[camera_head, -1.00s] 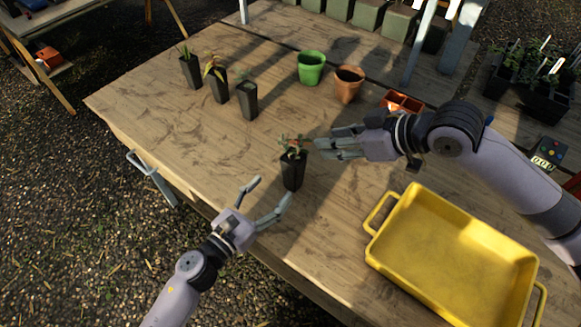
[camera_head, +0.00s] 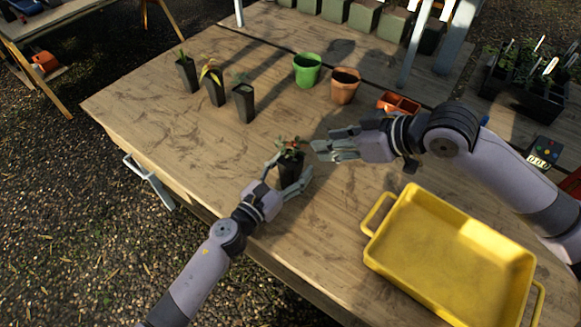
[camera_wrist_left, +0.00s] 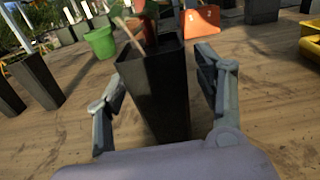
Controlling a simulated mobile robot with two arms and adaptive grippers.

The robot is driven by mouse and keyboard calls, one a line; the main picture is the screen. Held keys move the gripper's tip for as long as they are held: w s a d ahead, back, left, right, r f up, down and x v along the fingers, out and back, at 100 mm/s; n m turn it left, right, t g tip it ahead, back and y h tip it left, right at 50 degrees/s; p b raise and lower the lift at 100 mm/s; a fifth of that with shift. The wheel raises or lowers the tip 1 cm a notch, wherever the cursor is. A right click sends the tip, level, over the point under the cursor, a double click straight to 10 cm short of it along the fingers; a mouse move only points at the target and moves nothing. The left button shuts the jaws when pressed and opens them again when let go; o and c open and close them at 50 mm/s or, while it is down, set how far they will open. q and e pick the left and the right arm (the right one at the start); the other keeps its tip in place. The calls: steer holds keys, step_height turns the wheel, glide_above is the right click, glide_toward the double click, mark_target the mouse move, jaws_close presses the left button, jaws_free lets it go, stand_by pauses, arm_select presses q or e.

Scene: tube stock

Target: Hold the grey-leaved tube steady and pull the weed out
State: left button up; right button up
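A black square tube (camera_head: 290,169) stands upright near the middle of the table, with reddish and green leaves on top (camera_head: 291,148). I cannot tell weed from plant there. Another black tube (camera_head: 244,104) with grey-green leaves stands at the end of the back row. My left gripper (camera_head: 293,164) is open around the middle tube, one finger on each side. In the left wrist view that tube (camera_wrist_left: 160,95) stands between the fingers with gaps visible; a pale brown stem rises from it. My right gripper (camera_head: 322,148) is open and empty, just right of the leaves.
Two more planted black tubes (camera_head: 188,75) (camera_head: 215,88) stand at back left. Green (camera_head: 307,72) and terracotta (camera_head: 344,88) pots and an orange divided tray (camera_head: 399,103) stand behind. A yellow tray (camera_head: 450,260) lies front right. The table left of the middle tube is clear.

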arm_select(q)
steer(key=c, duration=1.3)
arm_select(e)
steer(key=shift+w, duration=0.1)
steer(key=shift+c, duration=0.8)
steer(key=g+h, duration=0.5)
steer(key=h, duration=0.2)
glide_toward(294, 156)
steer(key=f, duration=0.2)
steer(key=w+f, duration=0.1)
steer(key=f, duration=0.1)
steer(key=a+f, duration=0.1)
steer(key=f, duration=0.1)
steer(key=shift+w+f, duration=0.2)
